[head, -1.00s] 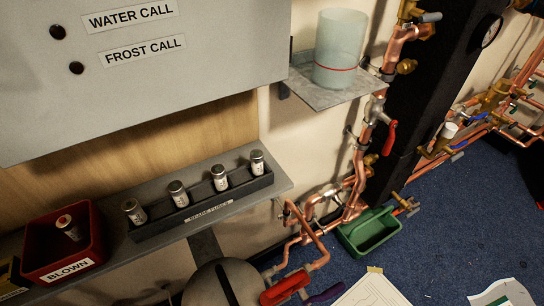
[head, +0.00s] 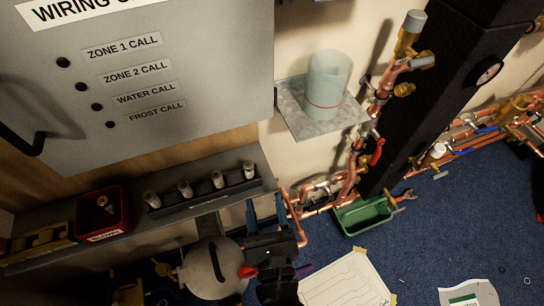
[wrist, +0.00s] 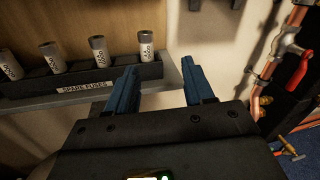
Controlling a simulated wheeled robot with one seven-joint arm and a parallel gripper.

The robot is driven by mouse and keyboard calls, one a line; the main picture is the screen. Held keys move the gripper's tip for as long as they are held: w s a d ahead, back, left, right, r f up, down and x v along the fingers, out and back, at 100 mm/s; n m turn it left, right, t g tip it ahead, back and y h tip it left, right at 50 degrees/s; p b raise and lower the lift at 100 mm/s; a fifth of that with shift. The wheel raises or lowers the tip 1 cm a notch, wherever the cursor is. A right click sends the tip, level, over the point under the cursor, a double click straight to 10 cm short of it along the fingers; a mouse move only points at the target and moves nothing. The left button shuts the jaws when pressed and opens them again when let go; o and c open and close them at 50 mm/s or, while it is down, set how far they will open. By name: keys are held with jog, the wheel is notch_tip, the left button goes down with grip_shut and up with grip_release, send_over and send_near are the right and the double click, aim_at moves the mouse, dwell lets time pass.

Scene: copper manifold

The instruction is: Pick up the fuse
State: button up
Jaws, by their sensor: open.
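Several small fuses with silvery caps stand upright in a dark rack (head: 212,202) labelled SPARE FUSES, on a grey shelf. One more fuse (head: 103,203) is in a red bin (head: 88,224), whose label is too small to read now.
A grey control box (head: 190,60) overhangs the shelf. A glass jar (head: 328,85) stands on a bracket to the right, beside copper pipes and valves (head: 375,115). A green tray (head: 362,217) and paper (head: 345,280) lie on the floor.

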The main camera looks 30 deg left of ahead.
aim_at(249, 171)
jog(key=shift+m, duration=0.7)
jog(key=a, duration=0.1)
jog(key=w+a+r, duration=0.1)
jog(key=a, duration=0.2)
jog(key=shift+w+a+r, duration=0.15)
jog(key=shift+w+a, duration=0.1)
jog(key=shift+p+x, duration=0.5)
jog(key=shift+x, duration=2.5)
jog(key=shift+w+d, duration=0.1)
jog(key=shift+d, duration=0.05)
jog(key=shift+c, duration=0.3)
grip_shut()
